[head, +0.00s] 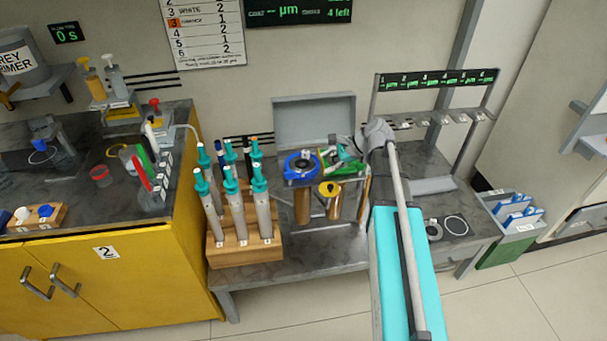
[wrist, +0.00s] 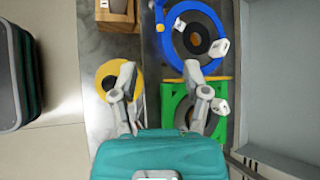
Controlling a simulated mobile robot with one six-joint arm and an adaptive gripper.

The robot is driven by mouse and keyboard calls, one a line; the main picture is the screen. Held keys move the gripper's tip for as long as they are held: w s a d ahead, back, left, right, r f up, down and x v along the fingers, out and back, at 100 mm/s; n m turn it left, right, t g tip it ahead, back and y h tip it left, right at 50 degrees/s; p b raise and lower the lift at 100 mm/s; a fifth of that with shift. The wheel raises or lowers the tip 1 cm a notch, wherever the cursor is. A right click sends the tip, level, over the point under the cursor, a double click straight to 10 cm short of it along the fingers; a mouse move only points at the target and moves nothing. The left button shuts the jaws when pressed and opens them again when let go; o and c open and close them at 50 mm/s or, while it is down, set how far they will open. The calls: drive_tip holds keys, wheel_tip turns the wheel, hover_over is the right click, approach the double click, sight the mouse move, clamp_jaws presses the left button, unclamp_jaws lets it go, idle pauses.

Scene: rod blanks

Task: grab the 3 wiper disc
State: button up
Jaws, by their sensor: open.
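A yellow ring (head: 329,187) tops a brass cylinder. It shows at left in the wrist view (wrist: 104,69). I cannot read which is number 3. My gripper (wrist: 160,75) is open and empty above them, fingers apart, between the yellow and green pieces.
The open case (head: 314,96) stands behind the discs. A wooden rack (head: 245,253) with several teal-capped tubes stands to the left. A grey slotted stand (head: 437,75) rises at right. Two flat rings (head: 456,225) lie on the right bench. A yellow cabinet (head: 140,265) is far left.

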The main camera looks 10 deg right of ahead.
drive_tip(key=w+d+m+t+y+b, duration=0.1)
drive_tip(key=w+d+m, duration=0.1)
drive_tip(key=w+d+m+t+b, duration=0.1)
drive_tip(key=w+d+m+b, duration=0.1)
drive_tip(key=w+d+f+m+t+y+b, duration=0.1)
drive_tip(key=w+d+m, duration=0.1)
drive_tip(key=m, duration=0.1)
drive_tip(key=shift+w+d+y+b, duration=0.15)
drive_tip(key=shift+d+y+b, duration=0.15)
drive_tip(key=shift+d+b, duration=0.1)
drive_tip(key=shift+w+d+r+m, duration=0.15)
drive_tip(key=shift+d+m, duration=0.1)
drive_tip(key=shift+m, duration=0.05)
drive_tip(key=b, duration=0.3)
approach(308, 152)
drive_tip(key=x, duration=0.4)
drive_tip(key=shift+w+d+f, duration=0.1)
drive_tip(key=shift+w+f, duration=0.1)
drive_tip(key=shift+f, duration=0.2)
drive_tip(key=shift+w+a+f, duration=0.1)
drive_tip(key=shift+w+a, duration=0.1)
drive_tip(key=shift+a, duration=0.2)
drive_tip(key=shift+b, duration=0.3)
drive_tip(key=shift+w+a+f+b, duration=0.25)
drive_tip(key=shift+a+f+b, duration=0.15)
drive_tip(key=shift+a, duration=0.15)
drive_tip(key=shift+b+x, duration=0.6)
drive_tip(key=shift+x, duration=1.3)
drive_tip(key=shift+r, duration=0.1)
